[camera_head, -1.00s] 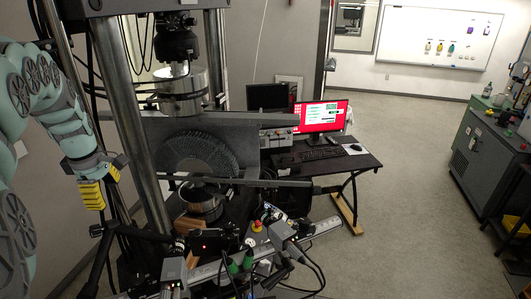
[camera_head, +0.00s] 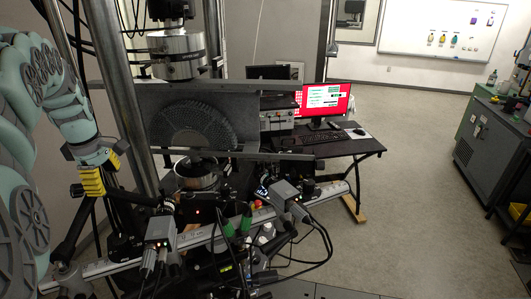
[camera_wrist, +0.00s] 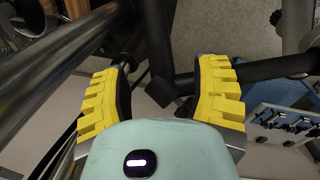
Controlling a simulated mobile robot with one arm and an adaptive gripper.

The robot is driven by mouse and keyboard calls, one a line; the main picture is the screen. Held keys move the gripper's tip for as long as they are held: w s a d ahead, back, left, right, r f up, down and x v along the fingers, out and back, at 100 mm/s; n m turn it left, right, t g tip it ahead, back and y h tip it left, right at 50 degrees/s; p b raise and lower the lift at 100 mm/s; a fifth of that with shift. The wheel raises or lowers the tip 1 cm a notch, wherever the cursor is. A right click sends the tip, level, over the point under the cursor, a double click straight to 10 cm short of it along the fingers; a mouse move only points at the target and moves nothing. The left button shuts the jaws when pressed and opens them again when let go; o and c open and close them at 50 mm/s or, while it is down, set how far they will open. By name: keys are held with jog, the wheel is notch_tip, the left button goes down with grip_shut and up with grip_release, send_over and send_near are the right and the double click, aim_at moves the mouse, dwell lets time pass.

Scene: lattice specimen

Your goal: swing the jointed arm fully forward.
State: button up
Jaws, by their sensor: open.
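My gripper (camera_head: 98,178) has yellow ridged fingers and hangs at the left of the head view, beside the test machine's steel column. In the wrist view its fingers (camera_wrist: 160,85) are spread apart with nothing gripped. A black jointed arm (camera_wrist: 160,45) shows beyond and between the fingers, with a bend near the middle and a thick bar running right. I cannot tell whether the fingers touch it. In the head view, a black arm or stand (camera_head: 72,228) rises just below and left of my gripper; I cannot tell whether it is the same part.
A silver rail (camera_head: 205,238) with grey camera boxes (camera_head: 160,229) and loose cables crosses the front. The test machine's column (camera_head: 122,85) stands close right of my gripper. A desk with a red monitor (camera_head: 322,104) is behind. Floor (camera_head: 415,180) at the right is clear.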

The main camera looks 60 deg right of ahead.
aim_at(112, 189)
jog(key=shift+s+d+f+p, duration=0.15)
jog(key=shift+f+p, duration=0.25)
jog(key=shift+p, duration=0.25)
jog(key=shift+w+d+f+p, duration=0.15)
jog(key=shift+f+p, duration=0.4)
jog(key=shift+f, duration=0.25)
jog(key=shift+w+d+f+p, duration=0.1)
jog(key=shift+w+f+p, duration=0.05)
jog(key=shift+f+p, duration=0.55)
jog(key=shift+f, duration=0.6)
jog(key=shift+o, duration=0.2)
jog(key=shift+a+f, duration=0.1)
grip_shut()
